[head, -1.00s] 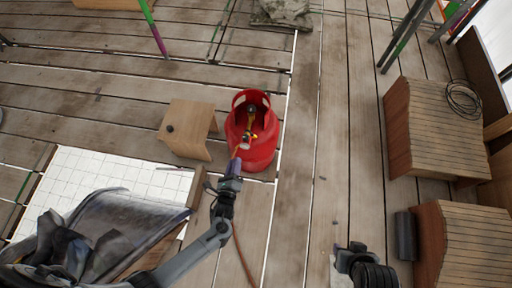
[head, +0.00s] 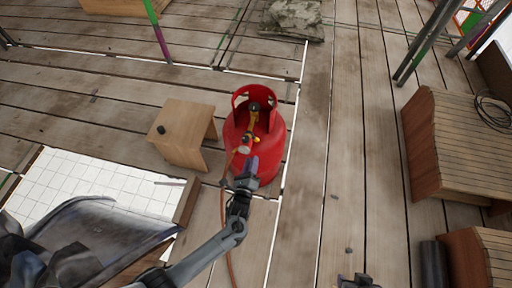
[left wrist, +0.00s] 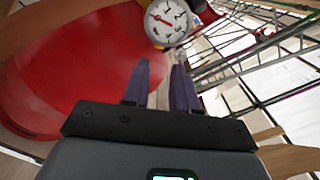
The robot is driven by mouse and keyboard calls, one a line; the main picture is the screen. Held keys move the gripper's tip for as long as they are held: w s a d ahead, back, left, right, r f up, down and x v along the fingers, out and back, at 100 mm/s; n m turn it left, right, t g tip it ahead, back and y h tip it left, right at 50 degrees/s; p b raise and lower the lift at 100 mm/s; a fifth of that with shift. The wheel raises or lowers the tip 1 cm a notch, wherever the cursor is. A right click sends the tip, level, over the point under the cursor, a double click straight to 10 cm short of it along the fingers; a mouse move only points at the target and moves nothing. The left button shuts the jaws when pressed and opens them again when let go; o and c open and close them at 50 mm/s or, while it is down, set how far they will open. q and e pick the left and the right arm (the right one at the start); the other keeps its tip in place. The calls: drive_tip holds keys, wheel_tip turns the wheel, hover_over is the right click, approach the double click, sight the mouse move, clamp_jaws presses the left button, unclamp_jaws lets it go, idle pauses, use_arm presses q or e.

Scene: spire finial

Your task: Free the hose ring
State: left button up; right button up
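A red gas cylinder (head: 262,150) stands on the deck with a brass regulator (head: 253,118) inside its collar. A round white gauge (head: 243,150) faces my side; it also shows large in the left wrist view (left wrist: 167,21). A brown-orange hose (head: 224,212) runs down from the regulator area, left of my gripper, to the bottom edge. I cannot make out a separate ring on it. My left gripper (head: 248,168) is at the cylinder's near side, just below the gauge. Its purple fingers (left wrist: 163,84) are apart with nothing between them. My right gripper (head: 357,281) is cut off at the bottom edge.
A small wooden stool (head: 183,134) stands left of the cylinder. A white tiled panel (head: 95,185) with dark sheeting (head: 100,235) lies at lower left. Slatted wooden blocks (head: 465,145) stand at right, one with a cable coil (head: 493,110).

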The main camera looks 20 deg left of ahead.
sight(257, 141)
use_arm(q)
drive_tip(key=w+b, duration=0.1)
drive_tip(key=w, duration=0.1)
drive_tip(key=w+a+b, duration=0.1)
drive_tip(key=w, duration=0.2)
drive_tip(key=w+b, duration=0.2)
drive_tip(key=shift+w+a+f, duration=0.1)
drive_tip(key=shift+w+a, duration=0.05)
drive_tip(key=shift+w, duration=0.1)
drive_tip(key=shift+w+a, duration=0.1)
drive_tip(key=shift+w, duration=0.45)
drive_tip(key=shift+c, duration=0.2)
clamp_jaws()
